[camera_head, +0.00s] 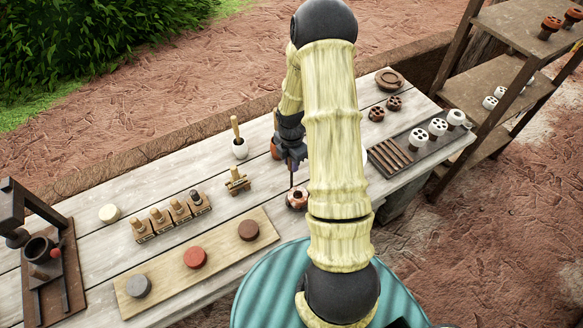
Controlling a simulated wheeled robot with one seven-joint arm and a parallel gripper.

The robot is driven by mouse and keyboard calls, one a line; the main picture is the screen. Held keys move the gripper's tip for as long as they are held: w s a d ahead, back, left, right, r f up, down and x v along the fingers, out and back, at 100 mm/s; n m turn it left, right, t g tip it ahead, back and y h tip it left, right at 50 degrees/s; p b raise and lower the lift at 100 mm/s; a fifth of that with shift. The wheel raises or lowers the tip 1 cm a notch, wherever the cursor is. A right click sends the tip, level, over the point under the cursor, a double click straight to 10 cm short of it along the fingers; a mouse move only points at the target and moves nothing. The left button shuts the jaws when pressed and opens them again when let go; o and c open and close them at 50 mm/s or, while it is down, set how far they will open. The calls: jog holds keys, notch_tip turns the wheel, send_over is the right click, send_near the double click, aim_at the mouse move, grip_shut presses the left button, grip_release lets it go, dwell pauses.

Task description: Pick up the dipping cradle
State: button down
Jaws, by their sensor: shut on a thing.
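My gripper (291,162) is over the middle of the white plank table, pointing down, partly hidden by my arm. It is shut on a thin dark upright stem. Below the stem is a small copper-coloured, ring-like piece (297,199), which I take to be the lower part of the dipping cradle. The arm is close beside it in the picture. I cannot tell whether this piece touches the table or hangs just above it.
A small wooden stand (237,183) and a white pot with a wooden handle (240,149) stand left of my gripper. A reddish pot (276,149) is close behind it. A board with coloured discs (168,275) lies in front left. A dark rack (388,157) is at right.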

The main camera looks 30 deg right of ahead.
notch_tip(320, 180, up, 8)
jog(key=shift+f+b, duration=0.15)
jog(key=shift+b, duration=0.6)
